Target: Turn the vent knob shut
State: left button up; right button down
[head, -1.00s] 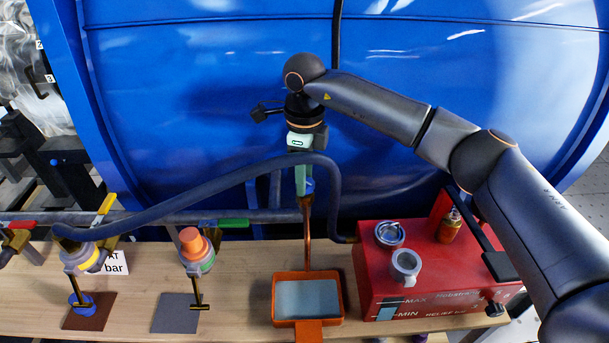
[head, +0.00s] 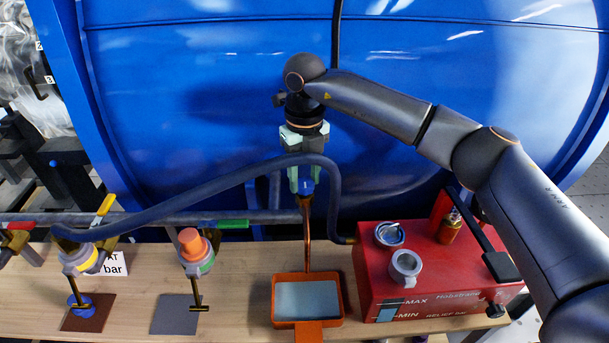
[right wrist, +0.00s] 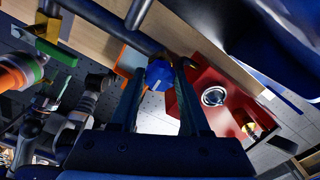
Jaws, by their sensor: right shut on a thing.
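The blue vent knob (head: 306,187) sits at the top of a copper pipe above the orange tray. My right gripper (head: 303,179) reaches down to it from above, its fingers on either side of it. In the right wrist view the knob (right wrist: 158,75) lies between the two fingertips, with a pale mark on its face. The gripper is shut on it. The finger contact is partly hidden in the head view. My left gripper does not show in the head view.
The orange tray (head: 279,299) with grey liquid stands below the pipe. A red tank (head: 436,291) is to its right. Coloured valve levers (head: 233,223) line the rail at left. A blue drum (head: 220,80) fills the back.

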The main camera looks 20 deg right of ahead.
aim_at(304, 181)
jog(key=shift+r+m, duration=0.1)
jog(key=shift+m, duration=0.2)
jog(key=shift+c, duration=1.9)
grip_release()
notch_tip(304, 181, up, 12)
jog(key=shift+r+b, duration=0.2)
jog(key=shift+b, duration=0.2)
